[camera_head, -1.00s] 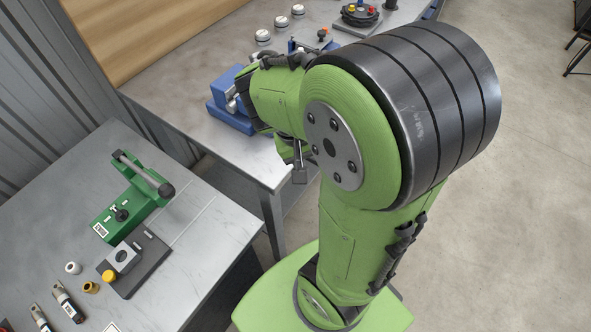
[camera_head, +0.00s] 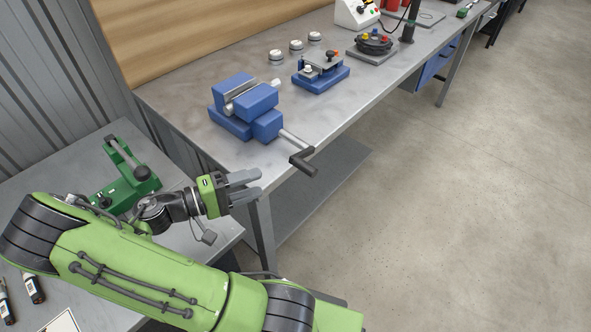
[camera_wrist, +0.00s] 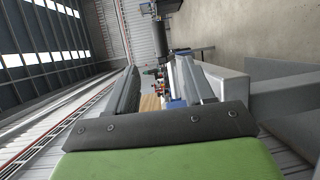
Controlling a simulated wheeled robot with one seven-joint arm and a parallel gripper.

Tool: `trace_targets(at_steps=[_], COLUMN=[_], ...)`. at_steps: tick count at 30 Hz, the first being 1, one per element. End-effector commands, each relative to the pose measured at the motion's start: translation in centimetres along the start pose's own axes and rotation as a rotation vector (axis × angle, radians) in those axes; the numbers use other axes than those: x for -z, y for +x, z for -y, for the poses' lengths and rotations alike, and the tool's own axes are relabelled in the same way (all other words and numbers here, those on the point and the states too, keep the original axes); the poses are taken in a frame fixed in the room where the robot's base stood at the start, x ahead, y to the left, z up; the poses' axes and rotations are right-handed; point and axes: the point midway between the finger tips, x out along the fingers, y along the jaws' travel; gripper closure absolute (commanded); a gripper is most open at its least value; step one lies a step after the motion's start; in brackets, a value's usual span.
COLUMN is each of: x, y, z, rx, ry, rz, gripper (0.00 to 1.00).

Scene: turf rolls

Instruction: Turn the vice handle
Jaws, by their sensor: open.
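The blue vice (camera_head: 246,106) stands at the near end of the workbench in the head view. Its handle is a metal rod reaching out past the bench's front edge to a crank with a dark grip (camera_head: 303,162). My gripper (camera_head: 258,184) is open and empty. It is left of and a little below the crank grip in the head view, apart from it. In the wrist view the two grey fingers (camera_wrist: 160,92) stand spread, with a dark cylinder (camera_wrist: 180,36), apparently the handle grip, beyond them.
The workbench (camera_head: 190,85) also holds a small blue fixture (camera_head: 321,74), several round metal pieces and a black round device (camera_head: 374,42). A second table with a green tool (camera_head: 124,185) stands at left. The floor (camera_head: 460,190) at right is clear.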

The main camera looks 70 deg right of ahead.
Motion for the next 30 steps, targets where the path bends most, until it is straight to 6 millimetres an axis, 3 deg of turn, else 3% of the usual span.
trace_targets(at_steps=[5,18,24,30], x=[-0.1,-0.2,-0.1,-0.1], y=[2.7,13.4,15.6,15.7], z=[0.0,0.1,0.0,0.0], rx=[0.000,0.002,0.003,0.003], ry=[0.000,0.001,-0.001,-0.001], rz=[0.009,0.008,0.003,0.001], gripper=[0.47,0.47,0.47,0.47])
